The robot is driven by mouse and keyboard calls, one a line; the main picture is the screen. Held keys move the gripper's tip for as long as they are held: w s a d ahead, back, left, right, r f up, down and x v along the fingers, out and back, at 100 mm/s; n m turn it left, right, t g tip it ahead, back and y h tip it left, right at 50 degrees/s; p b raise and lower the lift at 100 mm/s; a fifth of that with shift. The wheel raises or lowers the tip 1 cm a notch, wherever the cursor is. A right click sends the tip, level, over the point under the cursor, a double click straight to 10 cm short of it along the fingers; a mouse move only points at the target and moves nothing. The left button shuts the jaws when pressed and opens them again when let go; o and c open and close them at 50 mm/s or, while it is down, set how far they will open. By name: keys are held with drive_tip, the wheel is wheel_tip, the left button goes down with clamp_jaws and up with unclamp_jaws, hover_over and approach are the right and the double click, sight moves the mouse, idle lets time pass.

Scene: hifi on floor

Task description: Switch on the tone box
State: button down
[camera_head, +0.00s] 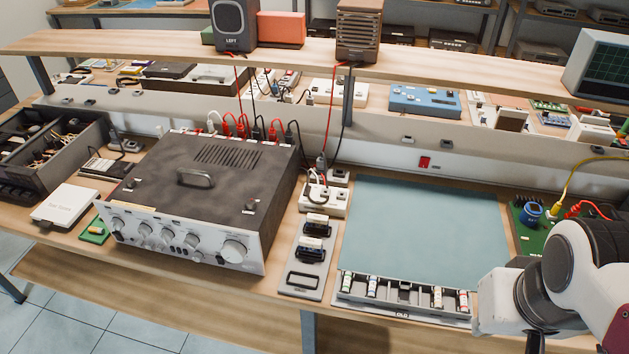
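A small white box (65,206) with faint lettering, which seems to read "Test Tone", lies at the left front of the bench. I take it to be the tone box. A dark tab shows at its front left corner. I cannot make out a switch or a lit lamp on it. It sits left of the large amplifier (190,249). My arm's white wrist is at the bottom right, beyond the blue-green mat and far from the box. My gripper's fingertips are outside the picture.
The amplifier with knobs and rear cables fills the left middle. A power strip (324,199), a grey plate (309,268), a mat (425,232) and a battery tray (404,312) lie to its right. A small green board (94,231) touches the box's right side.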

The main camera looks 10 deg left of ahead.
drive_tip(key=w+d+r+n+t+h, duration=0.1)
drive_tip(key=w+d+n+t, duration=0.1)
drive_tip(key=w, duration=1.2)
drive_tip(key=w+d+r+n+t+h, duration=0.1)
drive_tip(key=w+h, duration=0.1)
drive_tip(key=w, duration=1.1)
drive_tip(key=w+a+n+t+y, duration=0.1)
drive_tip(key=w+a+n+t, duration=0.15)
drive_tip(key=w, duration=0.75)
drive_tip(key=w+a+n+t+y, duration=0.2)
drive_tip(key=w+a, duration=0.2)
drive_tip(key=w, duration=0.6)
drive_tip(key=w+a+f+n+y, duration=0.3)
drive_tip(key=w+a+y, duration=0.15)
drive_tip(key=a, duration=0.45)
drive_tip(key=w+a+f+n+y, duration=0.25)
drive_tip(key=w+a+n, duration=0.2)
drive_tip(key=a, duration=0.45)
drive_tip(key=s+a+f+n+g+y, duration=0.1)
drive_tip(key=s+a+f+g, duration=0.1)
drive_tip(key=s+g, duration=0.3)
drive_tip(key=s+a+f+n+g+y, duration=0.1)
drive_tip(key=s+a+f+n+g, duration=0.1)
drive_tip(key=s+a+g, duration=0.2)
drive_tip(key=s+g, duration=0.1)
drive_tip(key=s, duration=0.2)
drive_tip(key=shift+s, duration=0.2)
